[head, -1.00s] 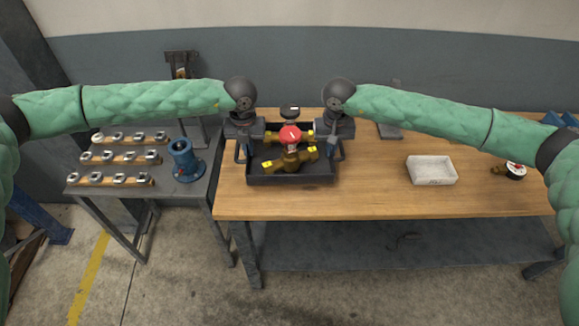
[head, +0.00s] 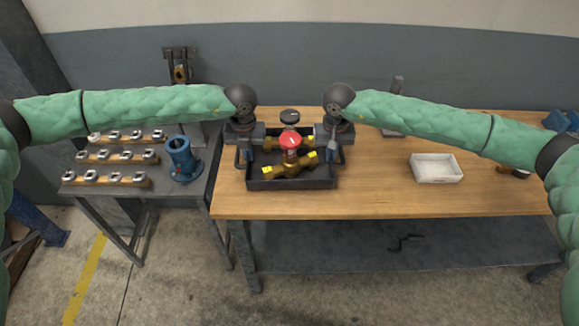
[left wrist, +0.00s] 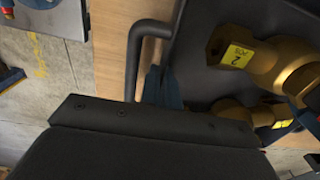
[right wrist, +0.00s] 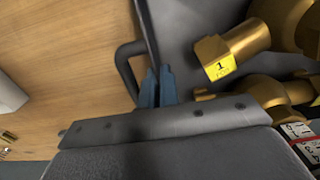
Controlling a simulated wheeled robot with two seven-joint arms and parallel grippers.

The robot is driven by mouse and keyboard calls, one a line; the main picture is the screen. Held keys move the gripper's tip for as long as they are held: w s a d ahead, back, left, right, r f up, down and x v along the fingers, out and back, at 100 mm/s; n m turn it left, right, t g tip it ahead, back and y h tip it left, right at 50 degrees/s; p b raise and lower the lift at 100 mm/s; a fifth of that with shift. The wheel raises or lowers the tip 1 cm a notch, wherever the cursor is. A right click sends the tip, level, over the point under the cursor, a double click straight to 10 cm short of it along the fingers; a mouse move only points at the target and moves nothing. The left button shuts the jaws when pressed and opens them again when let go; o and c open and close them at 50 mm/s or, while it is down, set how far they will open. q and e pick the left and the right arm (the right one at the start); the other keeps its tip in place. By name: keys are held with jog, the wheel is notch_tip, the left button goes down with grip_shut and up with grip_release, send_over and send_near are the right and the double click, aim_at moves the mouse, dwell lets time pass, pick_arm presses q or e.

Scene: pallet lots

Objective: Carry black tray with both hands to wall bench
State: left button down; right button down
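The black tray (head: 292,184) is level over the left part of the wooden wall bench (head: 385,203). I cannot tell whether it touches the bench top. It holds brass valve fittings (head: 282,171) with yellow number tags and a red handwheel (head: 291,141). My left gripper (head: 243,158) is at the tray's left side, its blue fingers closed on the side wall by the handle (left wrist: 160,88). My right gripper (head: 334,155) is at the right side, its fingers closed on that wall by the other handle (right wrist: 155,86). The tray's underside is hidden.
A white box (head: 436,168) and a partly hidden brass fitting (head: 513,173) lie on the bench to the right. A grey side table (head: 200,194) at left holds a blue cylinder (head: 183,158) and several racks of small parts. The bench middle is clear.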

pick_arm(q)
jog(key=shift+w+a+f+b, duration=0.1)
jog(key=shift+a+f+b, duration=0.05)
jog(key=shift+f+b, duration=0.45)
pick_arm(e)
jog(key=shift+d+f, duration=0.15)
jog(key=shift+f, duration=0.55)
pick_arm(q)
jog(key=c, duration=1.6)
grip_release()
jog(key=shift+c, duration=0.2)
pick_arm(e)
jog(key=c, duration=1.6)
grip_release()
jog(key=shift+r, duration=0.1)
jog(key=shift+c, duration=0.2)
pick_arm(q)
jog(key=shift+r, duration=0.1)
pick_arm(e)
jog(key=shift+s, duration=0.1)
notch_tip(320, 180, up, 11)
jog(key=shift+r, duration=0.1)
pick_arm(q)
notch_tip(320, 180, up, 12)
pick_arm(e)
jog(key=shift+r, duration=0.5)
